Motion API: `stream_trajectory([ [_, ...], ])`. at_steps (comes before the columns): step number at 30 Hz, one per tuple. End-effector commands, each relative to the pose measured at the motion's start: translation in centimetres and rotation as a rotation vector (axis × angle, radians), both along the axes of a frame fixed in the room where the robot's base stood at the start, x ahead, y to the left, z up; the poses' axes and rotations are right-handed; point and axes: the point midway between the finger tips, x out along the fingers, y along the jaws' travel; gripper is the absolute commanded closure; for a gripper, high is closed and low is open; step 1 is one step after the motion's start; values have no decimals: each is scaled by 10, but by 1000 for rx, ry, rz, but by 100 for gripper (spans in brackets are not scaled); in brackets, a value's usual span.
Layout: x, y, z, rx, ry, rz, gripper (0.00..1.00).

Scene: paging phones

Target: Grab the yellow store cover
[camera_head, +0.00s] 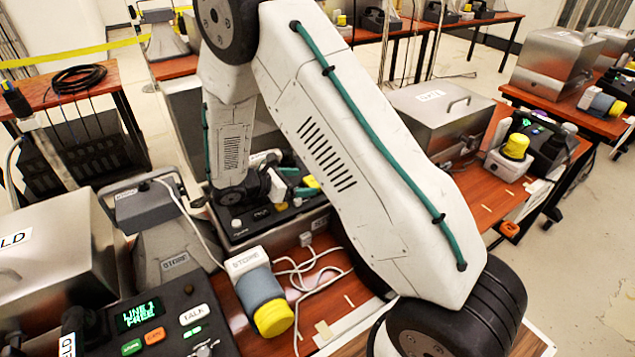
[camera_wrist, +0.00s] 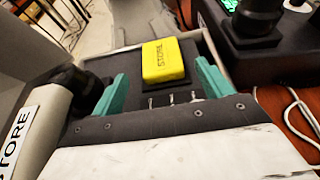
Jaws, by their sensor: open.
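The yellow store cover (camera_wrist: 166,61) is a small block with STORE lettered on top, and it sits on a dark panel in the wrist view. My gripper (camera_wrist: 161,72) is open, with one teal finger on each side of the cover. Gaps show between both fingers and the cover. My arm hides part of the console there.
A grey cylinder with a yellow end (camera_head: 273,317) lies beside a white STORE-labelled box, with loose white cables near it. A console with a green screen (camera_head: 140,314) stands at front left. A metal case (camera_head: 440,112) is at right. A black post stands near the wrist view's upper right.

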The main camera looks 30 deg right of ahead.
Motion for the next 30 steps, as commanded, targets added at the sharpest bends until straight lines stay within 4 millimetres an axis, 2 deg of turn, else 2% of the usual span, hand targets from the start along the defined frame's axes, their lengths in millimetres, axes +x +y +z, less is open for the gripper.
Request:
stream_trajectory([
  [6,-3,-31,-15,0,2,-3,22],
  [14,-2,-35,-16,1,1,-2,22],
  [19,-2,-35,-16,1,1,-2,66],
  [20,-2,-35,-16,1,1,-2,71],
  [30,-2,-35,-14,0,0,-2,71],
])
